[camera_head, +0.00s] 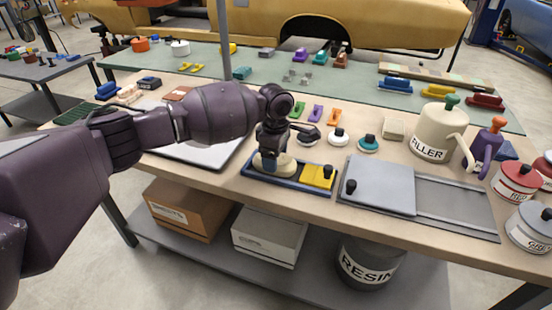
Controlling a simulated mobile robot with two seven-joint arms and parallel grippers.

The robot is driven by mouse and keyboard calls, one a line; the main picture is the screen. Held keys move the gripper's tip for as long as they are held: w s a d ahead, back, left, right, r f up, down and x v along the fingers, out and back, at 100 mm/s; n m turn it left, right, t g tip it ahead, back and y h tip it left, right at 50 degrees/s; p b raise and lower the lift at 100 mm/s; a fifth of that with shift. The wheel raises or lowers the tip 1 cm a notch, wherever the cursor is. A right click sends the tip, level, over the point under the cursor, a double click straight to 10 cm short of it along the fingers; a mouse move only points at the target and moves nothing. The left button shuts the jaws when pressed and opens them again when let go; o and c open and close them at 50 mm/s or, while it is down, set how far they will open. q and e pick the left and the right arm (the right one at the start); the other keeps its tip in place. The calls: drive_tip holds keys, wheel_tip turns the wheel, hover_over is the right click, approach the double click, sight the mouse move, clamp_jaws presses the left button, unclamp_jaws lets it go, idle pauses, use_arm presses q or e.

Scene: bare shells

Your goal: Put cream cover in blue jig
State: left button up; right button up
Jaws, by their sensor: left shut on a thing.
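My left gripper (269,155) reaches in from the left and points down over the workbench. It is shut on the cream cover (285,166), a small rounded pale piece partly hidden behind the fingers. The cream cover is at the left part of the blue jig (286,184), a low dark blue tray near the bench's front edge. I cannot tell whether the cover rests in the jig or is just above it. A yellow block (318,177) with a black knob sits in the jig's right part. My right gripper is not in view.
A grey plate (382,186) with a black knob lies right of the jig. Behind stand white (337,137) and teal (368,143) round pieces. My left arm covers the bench's left part.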

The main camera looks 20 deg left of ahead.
use_arm(q)
drive_tip(key=shift+f, duration=0.35)
drive_tip(key=shift+r, duration=0.15)
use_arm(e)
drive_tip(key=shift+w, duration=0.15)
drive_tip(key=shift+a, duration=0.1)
use_arm(q)
drive_tip(key=o, duration=1)
drive_tip(key=shift+c, duration=0.2)
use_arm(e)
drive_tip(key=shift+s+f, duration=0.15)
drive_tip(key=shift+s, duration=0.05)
use_arm(q)
wheel_tip(320, 180, up, 6)
drive_tip(key=shift+f+p, duration=0.2)
drive_tip(key=shift+p, duration=0.6)
wheel_tip(320, 180, up, 6)
drive_tip(key=p, duration=0.1)
drive_tip(key=shift+r, duration=0.2)
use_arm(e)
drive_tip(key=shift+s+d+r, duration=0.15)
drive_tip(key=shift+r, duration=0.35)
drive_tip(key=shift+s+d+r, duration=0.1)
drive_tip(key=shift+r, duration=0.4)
